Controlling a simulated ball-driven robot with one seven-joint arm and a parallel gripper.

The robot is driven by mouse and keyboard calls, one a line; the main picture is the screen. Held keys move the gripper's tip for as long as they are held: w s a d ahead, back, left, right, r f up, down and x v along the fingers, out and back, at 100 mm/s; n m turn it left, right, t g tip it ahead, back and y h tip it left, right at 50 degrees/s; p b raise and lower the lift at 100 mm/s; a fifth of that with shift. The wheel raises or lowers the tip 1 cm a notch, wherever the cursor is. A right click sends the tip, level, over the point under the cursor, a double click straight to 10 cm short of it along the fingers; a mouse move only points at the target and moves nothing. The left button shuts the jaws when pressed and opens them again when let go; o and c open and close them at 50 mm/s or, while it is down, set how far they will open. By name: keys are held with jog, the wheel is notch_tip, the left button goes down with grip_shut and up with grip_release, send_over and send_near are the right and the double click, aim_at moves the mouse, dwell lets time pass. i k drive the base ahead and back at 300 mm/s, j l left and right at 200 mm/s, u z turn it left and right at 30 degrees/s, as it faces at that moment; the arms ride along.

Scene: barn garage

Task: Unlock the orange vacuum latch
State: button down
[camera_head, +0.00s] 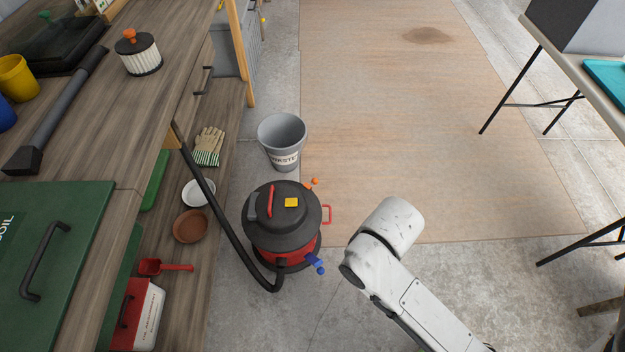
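A red and black shop vacuum (283,222) stands upright on the concrete floor, just left of my white arm. Its orange latch (311,183) is a small piece at the far right edge of the dark lid. A blue latch (317,264) is at the near right edge. I cannot tell from this view whether either latch is locked. A red bracket sticks out on the right side between them. A black hose runs from the vacuum up along the left. Only white links of my arm show; my gripper is not visible.
A grey bucket (282,138) stands just behind the vacuum. A wooden workbench (100,130) with a lower shelf (198,265) fills the left. Gloves, pots and a red scoop (162,267) lie on the shelf. A plywood sheet (420,120) leaves open floor to the right.

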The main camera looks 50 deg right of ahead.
aim_at(314, 181)
jog(key=l+z, duration=0.1)
jog(key=z, duration=1.55)
jog(key=i+z, duration=0.3)
jog(key=i, duration=2.25)
jog(key=i+u, duration=0.1)
jog(key=i, duration=0.8)
jog(key=i+l, duration=0.1)
jog(key=i, duration=0.75)
jog(key=i+u, duration=0.1)
jog(key=i, duration=0.8)
jog(key=i+l+u, duration=0.1)
jog(key=u, duration=4.5)
jog(key=i+l, duration=0.1)
